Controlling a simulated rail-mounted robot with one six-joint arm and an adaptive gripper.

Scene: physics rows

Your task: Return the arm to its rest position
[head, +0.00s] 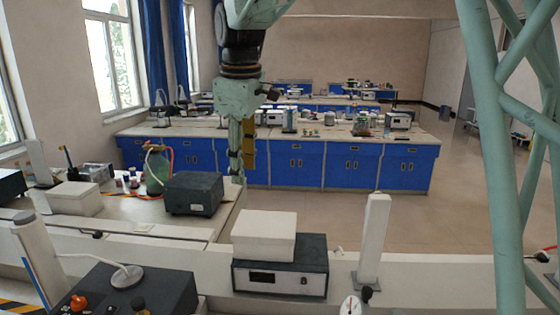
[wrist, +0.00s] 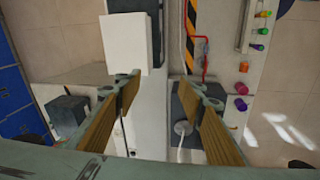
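My gripper (head: 243,165) hangs pointing down from my arm near the top middle of the head view, with the far blue-fronted bench behind it. In the wrist view my gripper (wrist: 160,84) shows two wood-coloured fingers set wide apart. Nothing is between them but a view down onto the white bench, so it is open and empty. The fingertips appear above the bench tops and touch nothing that I can see.
A white box on a dark instrument (head: 280,276) stands at the front middle, with a white post (head: 373,240) to its right. A dark box (head: 193,194) sits on the left bench. Green struts (head: 490,150) cross the right side. Open floor (head: 400,208) lies beyond the front bench.

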